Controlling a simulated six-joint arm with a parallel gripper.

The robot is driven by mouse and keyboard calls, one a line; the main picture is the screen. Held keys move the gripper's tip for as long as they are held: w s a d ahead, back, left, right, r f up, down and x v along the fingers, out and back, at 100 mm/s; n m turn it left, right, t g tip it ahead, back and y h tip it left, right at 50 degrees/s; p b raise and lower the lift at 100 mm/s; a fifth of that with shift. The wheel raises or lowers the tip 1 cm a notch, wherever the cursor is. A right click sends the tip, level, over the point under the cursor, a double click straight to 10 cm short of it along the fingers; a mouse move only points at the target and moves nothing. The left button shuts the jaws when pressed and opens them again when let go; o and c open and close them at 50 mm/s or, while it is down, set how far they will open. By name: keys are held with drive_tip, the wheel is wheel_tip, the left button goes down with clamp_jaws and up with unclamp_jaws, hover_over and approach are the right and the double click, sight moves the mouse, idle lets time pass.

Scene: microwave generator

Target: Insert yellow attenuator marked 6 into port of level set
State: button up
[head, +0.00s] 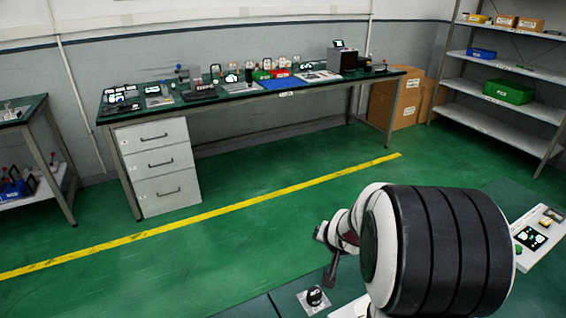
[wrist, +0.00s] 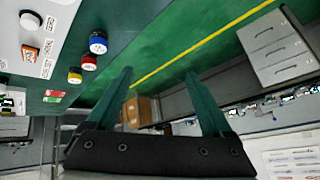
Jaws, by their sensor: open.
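In the wrist view, a yellow-sided cylinder (wrist: 75,76) with a white top stands on the green bench; it appears to be the yellow attenuator, but its mark is unreadable. Red (wrist: 89,62) and blue (wrist: 98,42) cylinders stand beside it. My gripper (wrist: 158,73) is open, with nothing between its two teal fingers, to the right of and apart from the cylinders. In the head view, my arm hides much of the near bench, and the cylinders do not show. I cannot identify the level set port in either view.
A white panel with a dark screen (head: 530,238) lies at the right. A black knob on a white plate (head: 314,297) is at the bottom. Red and green labels (wrist: 54,96) lie near the cylinders. A cluttered bench (head: 250,90) stands against the far wall, with open floor before it.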

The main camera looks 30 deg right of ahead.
drive_tip(key=s+d+f+m+g+h, duration=0.1)
drive_tip(key=s+d+f+h, duration=0.1)
drive_tip(key=d, duration=0.5)
drive_tip(key=s+d+f+m+h, duration=0.1)
drive_tip(key=s+d+f+h, duration=0.1)
drive_tip(key=d, duration=0.5)
drive_tip(key=s+d+f+m+g+h, duration=0.1)
drive_tip(key=s+d+f+h, duration=0.2)
drive_tip(key=d, duration=0.5)
drive_tip(key=x, duration=0.9)
drive_tip(key=a+x, duration=0.1)
drive_tip(key=x, duration=0.4)
drive_tip(key=shift+w+d+f, duration=0.3)
drive_tip(key=shift+w+f, duration=0.2)
drive_tip(key=shift+r, duration=0.1)
clamp_jaws()
